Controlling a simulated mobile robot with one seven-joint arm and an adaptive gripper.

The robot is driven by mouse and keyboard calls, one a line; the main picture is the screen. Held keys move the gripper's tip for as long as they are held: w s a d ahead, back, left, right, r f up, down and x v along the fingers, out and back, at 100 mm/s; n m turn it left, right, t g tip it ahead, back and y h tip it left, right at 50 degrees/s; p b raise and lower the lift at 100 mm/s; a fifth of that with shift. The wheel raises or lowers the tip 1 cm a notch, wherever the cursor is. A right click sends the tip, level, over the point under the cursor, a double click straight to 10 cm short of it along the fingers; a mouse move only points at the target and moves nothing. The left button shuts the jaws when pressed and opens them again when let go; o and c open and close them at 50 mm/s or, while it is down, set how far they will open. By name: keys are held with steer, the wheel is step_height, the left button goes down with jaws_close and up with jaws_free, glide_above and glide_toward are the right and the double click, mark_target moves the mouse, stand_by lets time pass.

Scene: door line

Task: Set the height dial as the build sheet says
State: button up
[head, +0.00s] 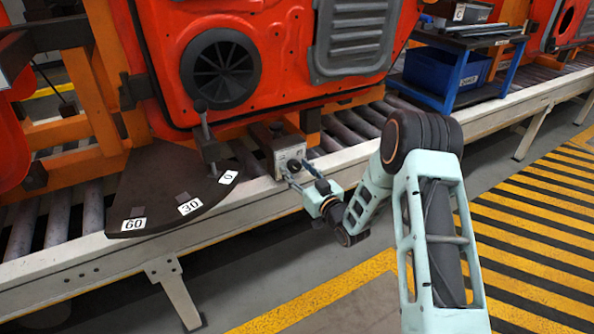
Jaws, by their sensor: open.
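A small pale grey box (290,150) with a dark round knob on its front sits at the conveyor's near edge; it looks like the height dial. Its markings are too small to read. My gripper (297,169) is open, its two fingers pointing at the box, one on each side of the knob. I cannot tell whether they touch it. No build sheet is readable here. Left of the box, a dark fan-shaped plate (150,185) carries labels 60, 30 and 0. A grey upright clamp or lever (207,142) stands near the 0 end.
An orange-red door panel (270,90) with a round black speaker (220,68) hangs above the roller conveyor (68,215). A blue cart (455,75) with a blue bin stands behind at right. The yellow-striped floor (530,225) at right is clear.

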steer(key=shift+c, duration=0.7)
steer(key=c, duration=1)
steer(key=shift+m, duration=0.3)
steer(key=m+b, duration=0.1)
steer(key=m, duration=0.2)
steer(key=shift+f+b, duration=0.1)
steer(key=shift+b, duration=0.3)
steer(key=m+b, duration=0.1)
steer(key=m, duration=0.8)
steer(key=shift+m, duration=0.3)
steer(key=shift+s+r+m, duration=0.1)
steer(key=shift+r+m, duration=0.1)
steer(key=shift+m, duration=2.1)
steer(key=shift+a, duration=0.1)
